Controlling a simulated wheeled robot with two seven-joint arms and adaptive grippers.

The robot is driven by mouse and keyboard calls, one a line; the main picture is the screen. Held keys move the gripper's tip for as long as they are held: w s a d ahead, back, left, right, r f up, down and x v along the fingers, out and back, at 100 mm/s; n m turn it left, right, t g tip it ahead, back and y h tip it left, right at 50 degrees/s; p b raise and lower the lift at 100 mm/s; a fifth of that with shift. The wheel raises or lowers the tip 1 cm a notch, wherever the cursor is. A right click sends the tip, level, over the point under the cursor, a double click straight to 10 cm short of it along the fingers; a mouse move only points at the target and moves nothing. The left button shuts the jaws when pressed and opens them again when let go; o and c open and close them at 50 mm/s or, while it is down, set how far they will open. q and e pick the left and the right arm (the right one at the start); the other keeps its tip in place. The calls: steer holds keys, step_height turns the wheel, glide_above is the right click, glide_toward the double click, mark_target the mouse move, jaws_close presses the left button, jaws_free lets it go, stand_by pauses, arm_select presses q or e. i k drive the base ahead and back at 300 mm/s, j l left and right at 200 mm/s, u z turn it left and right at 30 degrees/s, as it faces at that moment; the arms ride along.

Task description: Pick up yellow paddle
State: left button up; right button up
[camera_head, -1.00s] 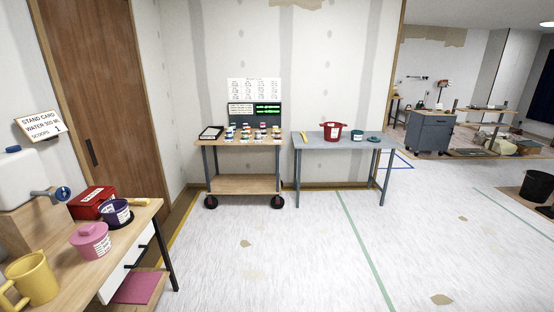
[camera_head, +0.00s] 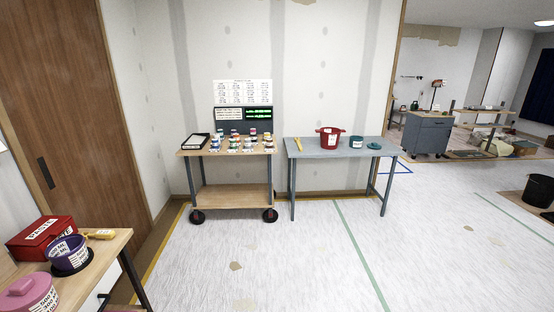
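A thin yellow paddle-like tool (camera_head: 298,144) lies at the left end of the grey-blue table (camera_head: 340,152), left of the red bucket (camera_head: 329,138). Another yellow handled item (camera_head: 101,234) lies on the near-left wooden counter, beside the red paste box. I cannot tell from this distance which is the paddle. Neither of my grippers is in the picture.
A wheeled cart (camera_head: 230,196) with several small jars stands left of the table. The near-left counter (camera_head: 90,270) holds a red box (camera_head: 41,238), a purple pot (camera_head: 68,252) and a pink pot (camera_head: 28,292). The floor ahead is clear.

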mark_target(297, 140)
steer(key=i+z, duration=0.25)
steer(key=i, duration=0.55)
steer(key=i+z, duration=0.25)
steer(key=i, duration=0.55)
steer(key=i+l+u, duration=0.25)
steer(key=i+l, duration=0.2)
steer(key=i, duration=0.2)
steer(key=i+l+u, duration=0.3)
steer(key=i+l, duration=0.25)
steer(key=i, duration=0.05)
